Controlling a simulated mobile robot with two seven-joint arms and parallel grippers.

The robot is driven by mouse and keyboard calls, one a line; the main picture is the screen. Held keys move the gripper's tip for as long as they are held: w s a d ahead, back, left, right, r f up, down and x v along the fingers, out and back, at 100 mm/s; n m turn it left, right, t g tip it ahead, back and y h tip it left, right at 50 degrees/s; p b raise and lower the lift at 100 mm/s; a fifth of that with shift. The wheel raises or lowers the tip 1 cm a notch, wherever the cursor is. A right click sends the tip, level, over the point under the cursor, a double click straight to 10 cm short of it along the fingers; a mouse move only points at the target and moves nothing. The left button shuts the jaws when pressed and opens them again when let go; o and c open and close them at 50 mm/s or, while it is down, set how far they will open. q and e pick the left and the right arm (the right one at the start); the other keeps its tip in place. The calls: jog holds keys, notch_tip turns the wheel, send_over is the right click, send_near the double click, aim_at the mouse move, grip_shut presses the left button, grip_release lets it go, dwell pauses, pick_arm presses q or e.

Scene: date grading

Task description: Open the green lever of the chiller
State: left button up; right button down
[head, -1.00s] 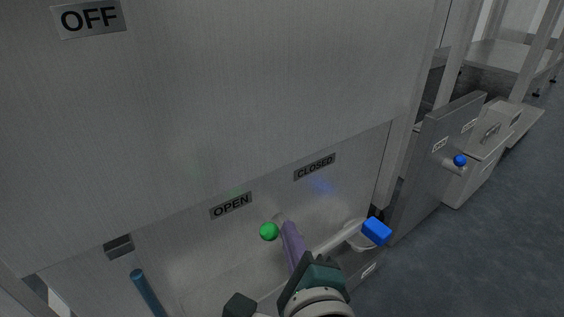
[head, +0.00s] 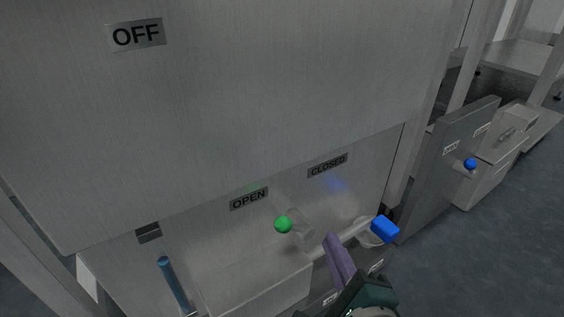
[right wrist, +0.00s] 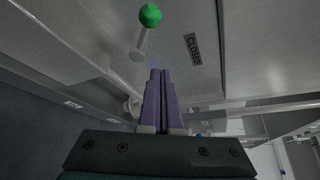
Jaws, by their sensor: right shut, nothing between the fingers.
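The chiller's green lever shows as a round green knob (head: 283,224) on a pale grey shaft. It stands out from the panel below the OPEN label (head: 249,199) and the CLOSED label (head: 327,165), nearer OPEN in the head view. My right gripper (head: 331,238) has purple fingers, shut and empty. It is to the right of the knob and a little lower in the head view, apart from it. In the right wrist view, the knob (right wrist: 150,15) and its shaft lie beyond the shut fingertips (right wrist: 160,71). My left gripper is not in view.
A blue block-shaped handle (head: 385,229) is right of my right gripper. A teal bar (head: 173,284) stands at the lower left. An OFF label (head: 138,35) is on the large upper panel. A grey panel with a blue knob (head: 470,164) stands at the right, beside open floor.

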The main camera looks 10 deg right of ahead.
jog(key=s, duration=0.2)
jog(key=s+a+p, duration=0.1)
jog(key=s, duration=0.1)
jog(key=shift+s, duration=0.4)
jog(key=shift+w, duration=0.1)
